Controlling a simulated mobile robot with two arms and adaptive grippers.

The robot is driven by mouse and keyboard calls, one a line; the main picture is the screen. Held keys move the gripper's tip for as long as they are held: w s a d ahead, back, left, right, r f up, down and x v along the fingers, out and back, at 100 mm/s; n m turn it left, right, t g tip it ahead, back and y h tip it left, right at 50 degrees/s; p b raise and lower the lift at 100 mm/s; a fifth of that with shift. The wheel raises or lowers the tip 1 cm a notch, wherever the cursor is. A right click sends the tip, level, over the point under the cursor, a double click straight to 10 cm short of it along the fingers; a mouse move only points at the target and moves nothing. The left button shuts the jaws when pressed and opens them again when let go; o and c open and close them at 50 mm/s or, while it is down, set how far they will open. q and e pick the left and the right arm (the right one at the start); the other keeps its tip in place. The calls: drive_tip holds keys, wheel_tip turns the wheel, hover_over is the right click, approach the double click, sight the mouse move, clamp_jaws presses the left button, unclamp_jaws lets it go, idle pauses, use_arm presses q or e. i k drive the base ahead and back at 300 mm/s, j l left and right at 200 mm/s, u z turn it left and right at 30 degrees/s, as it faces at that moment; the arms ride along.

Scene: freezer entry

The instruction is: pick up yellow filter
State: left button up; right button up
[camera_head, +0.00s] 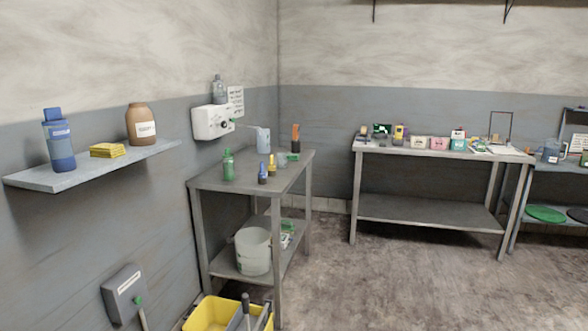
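I cannot tell for certain which thing is the yellow filter. On the far table, a small upright yellow item (398,134) stands among several small objects, too small to make out clearly. On the nearer metal table, a small yellow item with a dark top (271,165) stands next to a dark blue one (262,175). A flat stack of yellow pieces (107,150) lies on the wall shelf at the left. Neither of my grippers is in view.
The wall shelf (50,183) also holds a blue bottle (59,143) and a brown jar (141,124). The nearer table (225,186) has a white bucket (253,252) below. A yellow mop bucket (210,315) stands in front. Floor before the far table (440,150) is clear.

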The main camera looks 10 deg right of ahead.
sight(271, 168)
drive_tip(key=z, duration=0.3)
drive_tip(key=u, duration=0.25)
drive_tip(key=i+l+u, duration=0.2)
drive_tip(key=i+u, duration=0.2)
drive_tip(key=i+l+u, duration=0.35)
drive_tip(key=k+j, duration=0.1)
